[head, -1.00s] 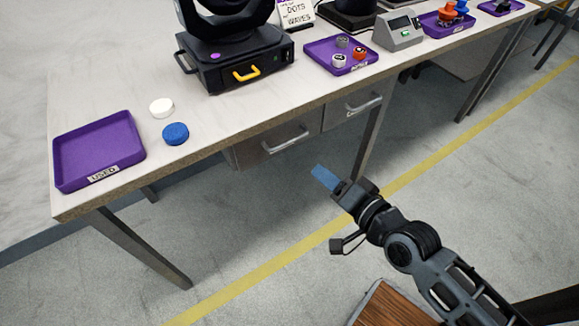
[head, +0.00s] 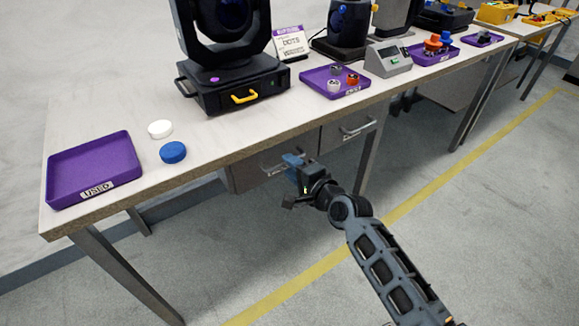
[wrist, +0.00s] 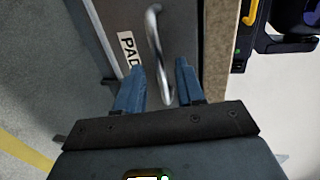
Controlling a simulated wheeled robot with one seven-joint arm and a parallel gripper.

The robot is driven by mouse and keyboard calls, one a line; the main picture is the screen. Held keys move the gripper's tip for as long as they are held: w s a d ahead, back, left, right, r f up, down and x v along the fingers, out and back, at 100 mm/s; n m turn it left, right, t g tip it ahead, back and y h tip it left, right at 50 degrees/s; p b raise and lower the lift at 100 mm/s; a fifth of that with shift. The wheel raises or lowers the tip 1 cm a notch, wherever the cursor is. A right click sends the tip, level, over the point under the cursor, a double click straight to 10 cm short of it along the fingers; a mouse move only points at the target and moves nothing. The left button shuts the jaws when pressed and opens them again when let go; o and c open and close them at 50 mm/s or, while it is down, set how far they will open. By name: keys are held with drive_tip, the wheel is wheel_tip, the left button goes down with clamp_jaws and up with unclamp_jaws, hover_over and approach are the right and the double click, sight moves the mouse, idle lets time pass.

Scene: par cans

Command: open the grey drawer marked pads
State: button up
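The grey drawer (head: 245,176) marked pads is under the bench, left of a second grey drawer, and looks shut. In the wrist view its front (wrist: 110,15) shows a partly covered white label reading "PAD" (wrist: 128,48) and a curved metal handle (wrist: 154,40). My gripper (wrist: 158,75) is open, with blue fingers apart. The lower end of the handle shows between the fingers; whether they touch it I cannot tell. In the head view my gripper (head: 293,160) is in front of the handle's right part and hides some of it.
The second drawer (head: 340,132) is to the right, beside a bench leg (head: 370,155). The bench top (head: 215,130) overhangs the drawers. On it are a purple tray (head: 75,165), a blue puck (head: 173,152) and a black stage light (head: 230,85). The floor in front is clear.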

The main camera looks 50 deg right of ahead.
drive_tip(key=shift+w+d+f, duration=0.15)
drive_tip(key=shift+w+d, duration=0.05)
drive_tip(key=shift+w, duration=0.5)
drive_tip(key=shift+c, duration=0.4)
clamp_jaws()
